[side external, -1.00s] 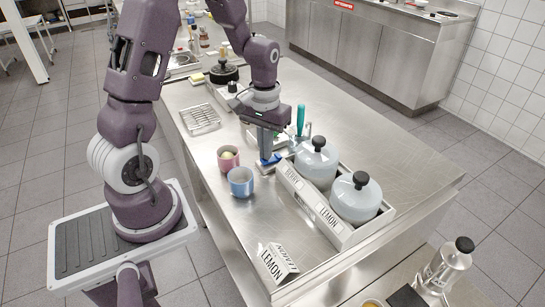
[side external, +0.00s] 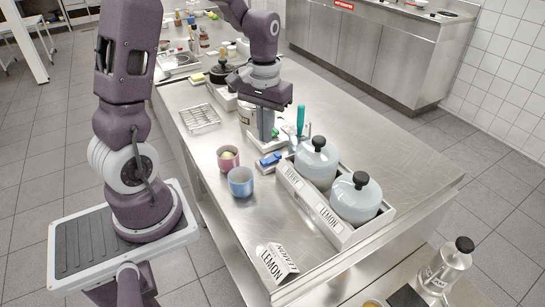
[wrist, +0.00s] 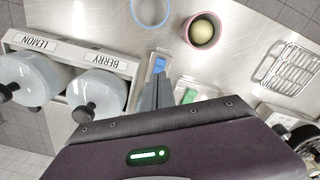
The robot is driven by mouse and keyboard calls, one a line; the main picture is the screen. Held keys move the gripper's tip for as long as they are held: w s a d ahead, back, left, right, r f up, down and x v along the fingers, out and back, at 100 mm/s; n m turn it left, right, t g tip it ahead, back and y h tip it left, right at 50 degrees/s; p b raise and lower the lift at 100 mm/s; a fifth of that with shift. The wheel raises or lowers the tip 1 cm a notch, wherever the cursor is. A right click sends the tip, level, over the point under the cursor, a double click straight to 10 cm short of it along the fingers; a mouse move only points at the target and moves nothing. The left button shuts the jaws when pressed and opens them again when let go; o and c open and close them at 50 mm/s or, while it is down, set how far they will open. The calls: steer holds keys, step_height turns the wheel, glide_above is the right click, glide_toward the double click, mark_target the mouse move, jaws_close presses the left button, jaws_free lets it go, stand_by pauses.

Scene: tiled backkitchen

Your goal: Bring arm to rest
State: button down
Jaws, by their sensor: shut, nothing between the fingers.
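My gripper (side external: 266,136) is shut and empty, pointing down above the steel table (side external: 380,130), just behind a small blue item (side external: 270,160). In the wrist view its closed fingers (wrist: 155,82) show near the blue item (wrist: 158,65), with nothing between them. I cannot tell exactly how high the fingertips are above the table.
A white tray (side external: 345,236) labelled BERRY and LEMON holds two lidded pots (side external: 355,198). A pink cup (side external: 228,160) and a blue cup (side external: 241,182) stand left of it. A wire rack (side external: 200,117) lies farther back. A LEMON sign (side external: 274,262) stands in front. The table's right side is clear.

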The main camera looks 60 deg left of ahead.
steer(key=shift+r, duration=0.6)
steer(key=s+d+r+m+t, duration=0.5)
steer(key=s+d+r+m, duration=0.1)
steer(key=s+d+r, duration=0.7)
steer(key=shift+s+t, duration=0.3)
steer(key=shift+s, duration=0.65)
